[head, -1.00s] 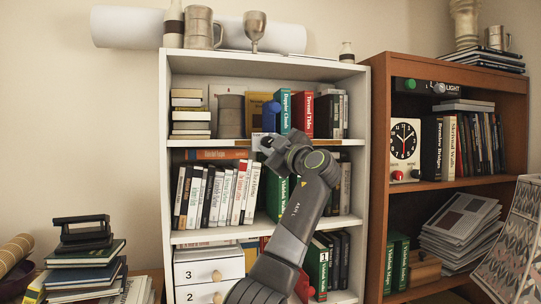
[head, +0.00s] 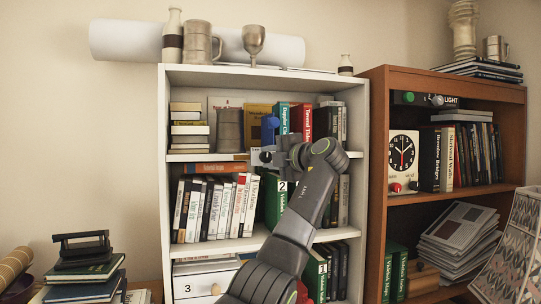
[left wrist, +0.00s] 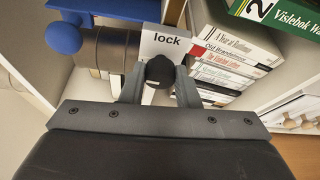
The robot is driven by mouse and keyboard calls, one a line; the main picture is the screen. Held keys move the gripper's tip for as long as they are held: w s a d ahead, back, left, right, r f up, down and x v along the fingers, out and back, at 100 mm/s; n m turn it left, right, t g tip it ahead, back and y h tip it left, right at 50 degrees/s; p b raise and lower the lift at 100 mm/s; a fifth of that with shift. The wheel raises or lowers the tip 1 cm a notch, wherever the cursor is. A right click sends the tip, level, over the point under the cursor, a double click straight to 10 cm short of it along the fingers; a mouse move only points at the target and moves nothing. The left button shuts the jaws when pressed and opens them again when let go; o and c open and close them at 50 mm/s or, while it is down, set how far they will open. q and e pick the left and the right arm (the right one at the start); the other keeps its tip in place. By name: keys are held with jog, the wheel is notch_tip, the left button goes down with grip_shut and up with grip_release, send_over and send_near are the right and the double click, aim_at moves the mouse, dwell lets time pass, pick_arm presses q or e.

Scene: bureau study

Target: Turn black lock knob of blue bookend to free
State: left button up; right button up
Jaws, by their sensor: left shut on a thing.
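The blue bookend stands on the white bookcase's upper shelf; its blue part (head: 268,130) shows left of the upright books. In the left wrist view its blue ball (left wrist: 62,38) and a dark cylinder are at upper left. A white plate marked "lock" (left wrist: 166,43) sits behind the black lock knob (left wrist: 160,71). My left gripper (left wrist: 159,86) is shut on this knob, one finger on each side. In the head view my left gripper (head: 279,154) is at the upper shelf's front edge and hides the knob. My right gripper is not in view.
Upright books (head: 215,208) fill the shelf below, close under my gripper. A grey tankard (head: 229,130) stands left of the bookend. A brown bookcase (head: 376,190) with a clock (head: 402,153) stands to the right. The room in front of the white bookcase holds my left arm.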

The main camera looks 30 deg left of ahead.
pick_arm(q)
jog(key=shift+n, duration=0.5)
jog(key=o, duration=1)
jog(key=shift+h, duration=0.3)
jog(key=shift+c, duration=0.2)
jog(key=shift+s+d+f, duration=0.1)
jog(key=shift+s+d, duration=0.05)
jog(key=shift+d, duration=0.35)
jog(key=b+v, duration=0.6)
jog(key=v, duration=1)
jog(key=shift+d, duration=0.25)
jog(key=shift+f, duration=0.1)
